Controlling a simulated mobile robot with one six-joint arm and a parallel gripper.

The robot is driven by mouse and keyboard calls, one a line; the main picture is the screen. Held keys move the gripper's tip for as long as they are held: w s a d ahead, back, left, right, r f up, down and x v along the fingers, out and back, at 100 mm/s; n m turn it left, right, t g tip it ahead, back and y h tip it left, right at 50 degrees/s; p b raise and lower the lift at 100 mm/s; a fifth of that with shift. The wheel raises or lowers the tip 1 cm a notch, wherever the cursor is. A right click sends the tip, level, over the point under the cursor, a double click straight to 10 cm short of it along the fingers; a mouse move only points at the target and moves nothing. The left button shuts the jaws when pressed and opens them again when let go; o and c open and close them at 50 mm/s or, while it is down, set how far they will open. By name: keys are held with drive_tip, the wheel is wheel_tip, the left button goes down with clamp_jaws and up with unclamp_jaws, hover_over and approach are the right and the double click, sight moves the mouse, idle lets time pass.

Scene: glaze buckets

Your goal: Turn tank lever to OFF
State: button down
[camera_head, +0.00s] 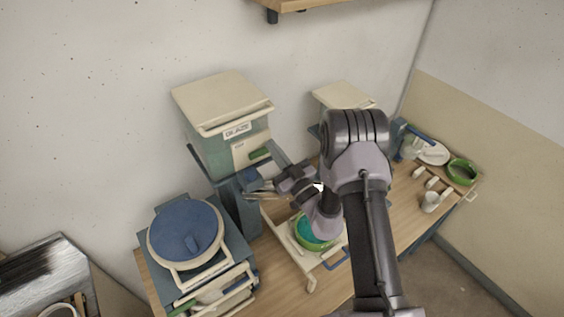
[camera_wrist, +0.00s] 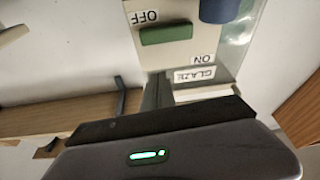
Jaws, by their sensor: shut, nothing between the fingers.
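The glaze tank (camera_head: 222,120) is a teal box with a cream lid and a "GLAZE" label, standing against the wall. Its green lever (camera_head: 259,153) is on a cream plate on the front. In the wrist view the green lever (camera_wrist: 166,34) lies across the plate (camera_wrist: 180,53), between the upside-down words "OFF" and "ON"; I cannot tell which end points where. My gripper (camera_head: 252,193) is shut and empty, just below the lever in the head view and apparently apart from it. The gripper body (camera_wrist: 165,145) fills the bottom of the wrist view, and its fingertips are not clear there.
A green bucket (camera_head: 314,243) with teal contents stands on a cream stand below my arm. A blue round-lidded container (camera_head: 186,232) stands at left. A second cream-lidded tank (camera_head: 342,95), a white plate (camera_head: 433,153), a green bowl (camera_head: 462,171) and a white cup (camera_head: 430,202) are at right.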

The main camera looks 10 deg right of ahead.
drive_tip(key=b+v, duration=0.2)
drive_tip(key=v, duration=0.5)
drive_tip(key=shift+s+d+b, duration=0.25)
drive_tip(key=shift+s+b, duration=0.1)
drive_tip(key=shift+b, duration=0.05)
